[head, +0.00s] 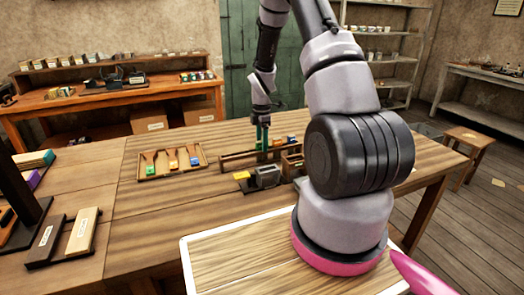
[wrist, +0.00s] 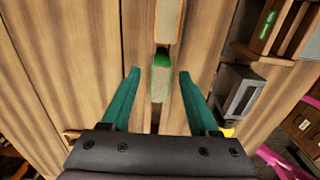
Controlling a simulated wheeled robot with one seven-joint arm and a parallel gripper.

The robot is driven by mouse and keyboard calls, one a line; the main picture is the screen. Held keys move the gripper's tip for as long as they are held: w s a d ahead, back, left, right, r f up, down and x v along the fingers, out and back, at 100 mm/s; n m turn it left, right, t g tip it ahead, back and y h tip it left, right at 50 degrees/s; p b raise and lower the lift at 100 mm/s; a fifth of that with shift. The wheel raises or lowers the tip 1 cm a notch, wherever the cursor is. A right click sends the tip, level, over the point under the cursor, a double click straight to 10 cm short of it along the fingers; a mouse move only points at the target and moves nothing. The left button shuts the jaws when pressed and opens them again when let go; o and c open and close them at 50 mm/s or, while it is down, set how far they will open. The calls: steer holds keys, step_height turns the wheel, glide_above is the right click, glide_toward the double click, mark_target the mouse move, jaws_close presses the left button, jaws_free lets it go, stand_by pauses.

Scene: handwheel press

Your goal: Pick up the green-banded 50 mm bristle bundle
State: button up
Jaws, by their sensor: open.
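The green-banded bristle bundle (wrist: 161,62) shows in the wrist view, its green band at the top and a pale part below. It sits in line with a narrow wooden rail, ahead of and between my fingertips. My gripper (wrist: 159,75) has two teal fingers spread apart, one on each side of the bundle, with visible gaps. In the head view my gripper (head: 262,140) points down over the wooden rack (head: 232,160) on the table. There the fingers hide the bundle, and the height gap is hard to judge.
An orange-edged piece (wrist: 168,20) is close beyond the bundle. A grey device (head: 266,175) with a yellow part stands in front of the rack, and a wooden box (head: 292,165) is to its right. A tray (head: 145,176) with coloured-banded pieces lies left. Table between is clear.

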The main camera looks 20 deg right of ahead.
jaws_close()
